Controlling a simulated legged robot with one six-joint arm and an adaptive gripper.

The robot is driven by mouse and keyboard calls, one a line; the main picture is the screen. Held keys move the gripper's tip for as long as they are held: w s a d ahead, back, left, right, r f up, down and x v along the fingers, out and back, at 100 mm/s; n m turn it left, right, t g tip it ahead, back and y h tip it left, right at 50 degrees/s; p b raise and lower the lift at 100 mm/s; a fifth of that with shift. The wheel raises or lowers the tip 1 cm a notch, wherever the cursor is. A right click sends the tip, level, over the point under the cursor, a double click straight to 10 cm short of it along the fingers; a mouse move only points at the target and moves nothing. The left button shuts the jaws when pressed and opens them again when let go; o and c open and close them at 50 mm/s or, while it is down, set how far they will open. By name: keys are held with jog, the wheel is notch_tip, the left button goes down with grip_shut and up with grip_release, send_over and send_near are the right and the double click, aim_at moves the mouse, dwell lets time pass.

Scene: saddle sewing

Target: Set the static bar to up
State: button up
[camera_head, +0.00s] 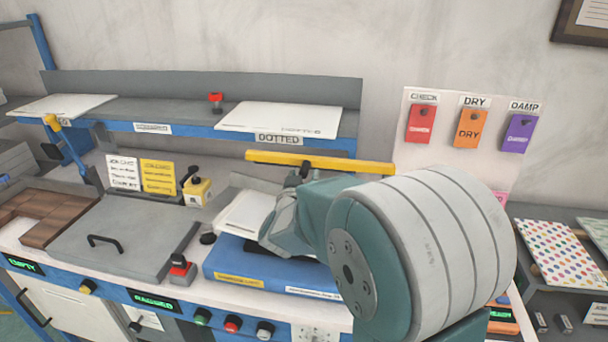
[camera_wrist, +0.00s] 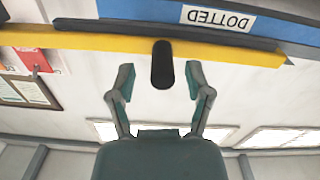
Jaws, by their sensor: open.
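The static bar appears to be the long yellow bar (camera_head: 350,164) below the shelf marked DOTTED. It also runs across the upper wrist view (camera_wrist: 90,41). A short black handle (camera_wrist: 162,64) sticks out from it; in the head view the handle (camera_head: 305,170) shows at the bar's left part. My gripper (camera_wrist: 160,84) is open, with its two fingers spread to either side of the handle's end in the picture. I cannot tell whether the handle is between the fingertips or beyond them. In the head view my arm hides the fingers.
The blue-edged shelf (camera_head: 180,129) carries white boards above the bar. A blue block (camera_head: 230,262) lies below my gripper. A grey lid with a handle (camera_head: 125,238) is at left. A panel with CHECK, DRY and DAMP tags (camera_head: 449,134) stands at right.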

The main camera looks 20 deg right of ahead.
jog(key=shift+w+d, duration=0.15)
jog(key=shift+w, duration=0.2)
jog(key=shift+a, duration=0.2)
jog(key=c, duration=0.9)
jog(key=shift+s, duration=0.1)
grip_shut()
jog(key=shift+r, duration=0.15)
